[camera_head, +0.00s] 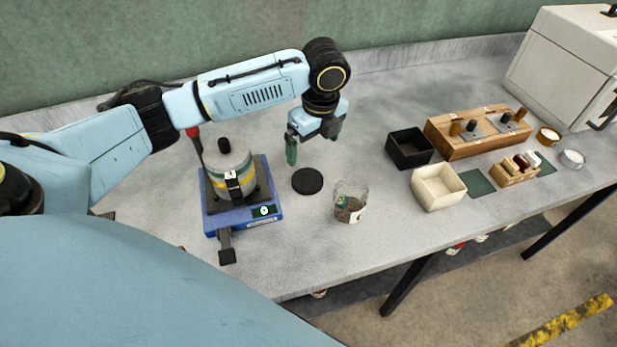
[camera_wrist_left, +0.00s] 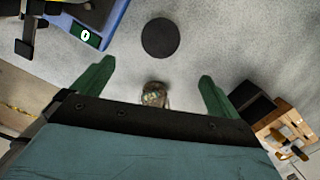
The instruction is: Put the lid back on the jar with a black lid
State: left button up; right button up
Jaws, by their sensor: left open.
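A flat round black lid (camera_head: 307,181) lies on the grey table; it also shows at the top of the left wrist view (camera_wrist_left: 160,38). A clear glass jar (camera_head: 350,203) with brown contents and a small label stands open to the right of the lid and nearer the front edge. The jar also shows in the left wrist view (camera_wrist_left: 155,95), partly cut off by my gripper's body. My left gripper (camera_head: 315,146) is open and empty above the table, behind the lid in the head view. Its green fingers (camera_wrist_left: 156,75) are spread wide. My right gripper is not in view.
A blue-based device (camera_head: 276,211) with a metal pot (camera_head: 223,169) stands left of the lid. To the right are a black box (camera_head: 410,148), a cream box (camera_head: 438,187) and a wooden rack (camera_head: 465,146). A white cabinet (camera_head: 560,65) stands at far right.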

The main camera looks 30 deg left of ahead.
pick_arm(q)
send_over(308, 179)
jog(key=d, duration=0.1)
jog(key=f, duration=0.7)
jog(key=shift+s+d+f+b, duration=0.1)
jog(key=shift+s+b, duration=0.1)
jog(key=shift+b, duration=0.1)
jog(key=shift+f, duration=0.25)
jog(key=f, duration=0.2)
jog(key=a+f, duration=0.1)
jog(key=f, duration=0.2)
jog(key=shift+w+f, duration=0.1)
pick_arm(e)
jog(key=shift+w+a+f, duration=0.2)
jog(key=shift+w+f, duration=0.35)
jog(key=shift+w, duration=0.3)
pick_arm(q)
jog(key=c, duration=1.1)
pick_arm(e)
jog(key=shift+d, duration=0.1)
pick_arm(q)
jog(key=shift+c, duration=0.2)
notch_tip(308, 179, up, 10)
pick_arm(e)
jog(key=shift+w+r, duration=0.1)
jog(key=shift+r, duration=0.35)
